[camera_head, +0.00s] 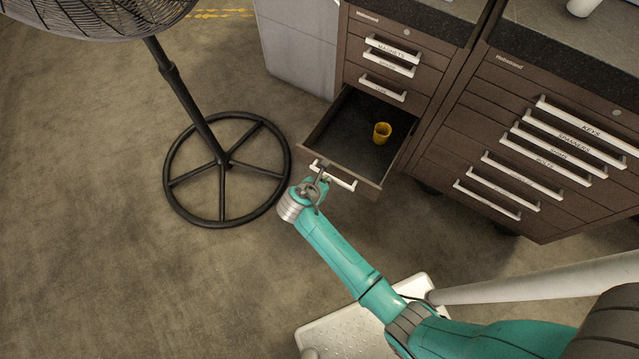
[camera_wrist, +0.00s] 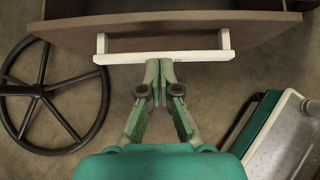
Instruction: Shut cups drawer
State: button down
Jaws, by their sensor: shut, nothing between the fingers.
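The open drawer (camera_head: 345,135) is pulled out from the brown cabinet at the centre of the head view, with a yellow cup (camera_head: 381,132) standing inside. Its white handle (camera_head: 333,177) is on the drawer front; the handle also shows in the wrist view (camera_wrist: 120,59). My gripper (camera_wrist: 160,64) is shut and empty, its fingertips at the middle of the handle bar. I cannot tell if they touch it. In the head view my gripper (camera_head: 318,180) is in front of the drawer, partly covering the handle's left part. Any label on this handle cannot be read.
A black fan stand (camera_head: 222,162) with a round base is on the floor left of the drawer. A second brown cabinet (camera_head: 480,140) with several shut drawers stands to the right. Shut drawers are above the open one. Bare floor lies in front.

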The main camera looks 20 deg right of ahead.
aim_at(336, 168)
jog(key=shift+w+d, duration=0.6)
jog(key=shift+d, duration=0.25)
jog(key=shift+w+d, duration=0.55)
jog(key=shift+d, duration=0.25)
jog(key=shift+d, duration=0.1)
jog(key=shift+w+d, duration=0.15)
jog(key=shift+w, duration=0.05)
jog(key=w+d, duration=0.8)
jog(key=d, duration=0.3)
jog(key=w+d, duration=0.8)
jog(key=d, duration=0.3)
jog(key=shift+w+d, duration=0.25)
jog(key=shift+d, duration=0.15)
